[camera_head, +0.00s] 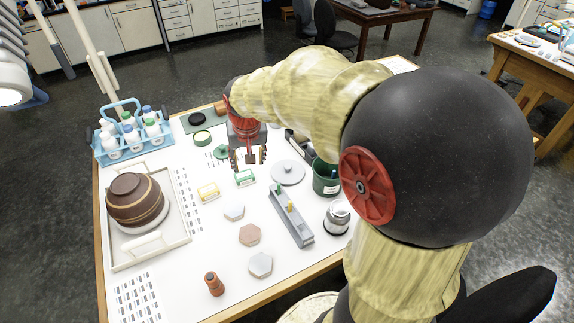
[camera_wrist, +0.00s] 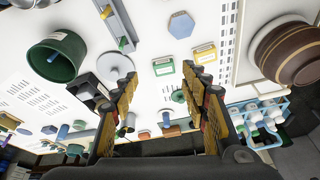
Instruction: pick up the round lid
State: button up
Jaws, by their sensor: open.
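A round pale grey lid with a small knob (camera_head: 288,173) lies flat on the white table, right of my gripper in the head view. In the wrist view the grey lid (camera_wrist: 113,68) shows just left of the left finger. A smaller green disc with a knob (camera_head: 221,152) lies left of my gripper; in the wrist view the green disc (camera_wrist: 178,96) appears between the fingers, near the right one. My gripper (camera_head: 248,158) is open and empty, pointing down above the table. Its fingers (camera_wrist: 159,77) are spread apart in the wrist view. Its exact height is hard to tell.
A dark green pot (camera_head: 326,177) stands right of the grey lid, and a grey block with pegs (camera_head: 292,218) lies in front. Yellow and green labelled boxes (camera_head: 208,191) stand nearby. A brown bowl (camera_head: 134,198) is in a tray at left, with a blue bottle rack (camera_head: 106,157) behind.

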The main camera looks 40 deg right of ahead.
jog(key=w+d+f+m+g+p, duration=0.1)
jog(key=w+d+f+m+p, duration=0.2)
jog(key=w+d, duration=0.4)
jog(key=m+g+p, duration=0.2)
jog(key=m+p, duration=0.1)
jog(key=p, duration=0.6)
send_over(288, 166)
jog(key=f, duration=1.1)
jog(key=s+a+f, duration=0.1)
jog(key=f, duration=0.4)
jog(key=shift+f, duration=0.25)
jog(key=shift+t, duration=0.3)
jog(key=shift+w+d+f+p, duration=0.15)
jog(key=shift+w+f+p, duration=0.1)
jog(key=shift+f, duration=0.7)
jog(key=shift+w+d+f+p, duration=0.15)
jog(key=shift+f+p, duration=0.1)
jog(key=shift+f, duration=0.65)
jog(key=shift+w+d+f+p, duration=0.15)
jog(key=shift+f+p, duration=0.1)
jog(key=shift+f, duration=0.7)
jog(key=shift+c, duration=0.9)
grip_shut()
